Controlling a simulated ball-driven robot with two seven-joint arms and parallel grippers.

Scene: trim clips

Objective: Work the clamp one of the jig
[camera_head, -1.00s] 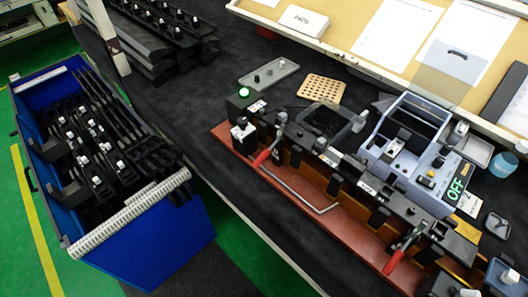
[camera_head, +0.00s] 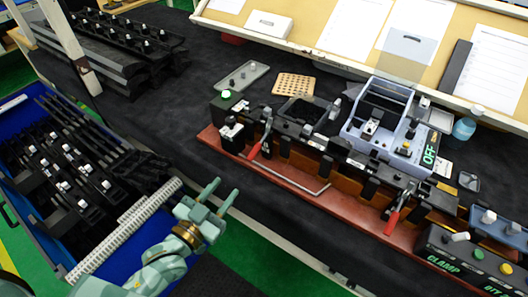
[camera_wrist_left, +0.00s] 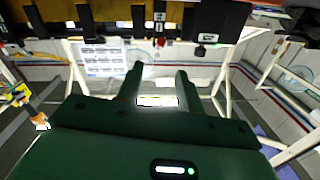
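The jig (camera_head: 290,178) is a long red base with black blocks on the bench. It has two clamps with red handles: the left clamp (camera_head: 254,151) and the right clamp (camera_head: 391,222), both handles hanging toward the front edge. I cannot tell which one is clamp one. My left gripper (camera_head: 214,194) is open and empty, in front of the jig's left end and apart from it, near the blue bin. In the left wrist view its fingers (camera_wrist_left: 158,88) stand apart with nothing between them. My right gripper is not in view.
A blue bin (camera_head: 112,262) of black trim parts stands at the left. A grey device (camera_head: 380,112) marked OFF sits behind the jig. A control box (camera_head: 462,262) marked CLAMP is at the lower right. A grey tray (camera_head: 242,76) and perforated plate (camera_head: 293,85) lie behind.

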